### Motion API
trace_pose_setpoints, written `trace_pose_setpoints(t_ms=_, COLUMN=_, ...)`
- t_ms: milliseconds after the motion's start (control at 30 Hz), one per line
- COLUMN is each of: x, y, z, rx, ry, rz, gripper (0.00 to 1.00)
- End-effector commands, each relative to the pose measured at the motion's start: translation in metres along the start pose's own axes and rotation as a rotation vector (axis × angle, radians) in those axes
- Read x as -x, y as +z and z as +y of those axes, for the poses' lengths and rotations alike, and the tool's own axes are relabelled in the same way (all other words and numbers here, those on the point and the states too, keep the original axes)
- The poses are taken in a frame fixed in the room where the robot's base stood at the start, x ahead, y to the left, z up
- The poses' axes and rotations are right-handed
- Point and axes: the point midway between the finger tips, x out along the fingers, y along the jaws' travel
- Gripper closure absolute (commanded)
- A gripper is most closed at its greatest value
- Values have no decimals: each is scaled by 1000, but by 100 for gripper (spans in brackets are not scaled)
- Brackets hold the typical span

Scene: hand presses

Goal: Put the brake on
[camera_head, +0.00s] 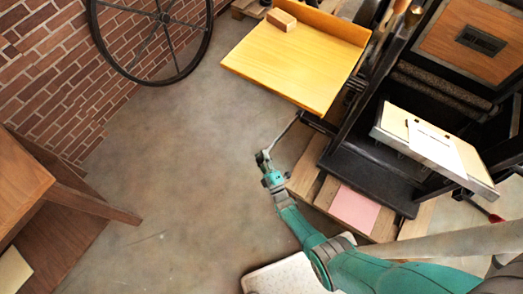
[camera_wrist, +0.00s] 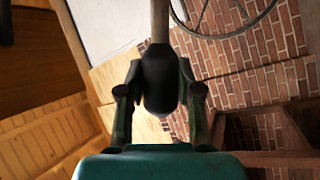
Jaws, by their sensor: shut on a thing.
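A thin metal lever (camera_head: 284,132) sticks out from the left side of the hand press, below the yellow wooden board. Its outer end is at my gripper (camera_head: 262,158). In the wrist view, a dark rounded grip (camera_wrist: 160,85) on a pale rod (camera_wrist: 160,20) sits between the two fingers of my gripper (camera_wrist: 160,70). The fingers are shut on this grip from both sides. I cannot tell from these frames whether this lever is the brake. The black press (camera_head: 375,170) stands on wooden boards, its frame partly hidden by the tilted panel.
The yellow board (camera_head: 290,65) carries a small wooden block (camera_head: 281,20). A tilted panel with white paper (camera_head: 436,147) and a red-tipped lever (camera_head: 495,217) are at the right. A spoked wheel (camera_head: 160,17) leans by the brick wall. Open floor (camera_head: 170,165) lies left of my gripper.

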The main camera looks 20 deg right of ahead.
Motion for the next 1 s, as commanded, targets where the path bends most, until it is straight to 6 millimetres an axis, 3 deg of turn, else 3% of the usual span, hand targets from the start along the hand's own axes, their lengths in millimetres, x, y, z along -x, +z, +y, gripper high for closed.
trace_pose_setpoints(t_ms=200, x=-3, y=-2, z=2, rx=3, ry=5, rz=6, gripper=100)
trace_pose_setpoints(t_ms=233, x=-3, y=-2, z=2, rx=2, ry=5, rz=6, gripper=60)
trace_pose_setpoints(t_ms=333, x=-2, y=-2, z=1, rx=2, ry=4, rz=5, gripper=39)
trace_pose_setpoints(t_ms=733, x=4, y=-1, z=0, rx=0, ry=2, rz=2, gripper=39)
trace_pose_setpoints(t_ms=1000, x=47, y=0, z=0, rx=0, ry=-1, rz=0, gripper=39)
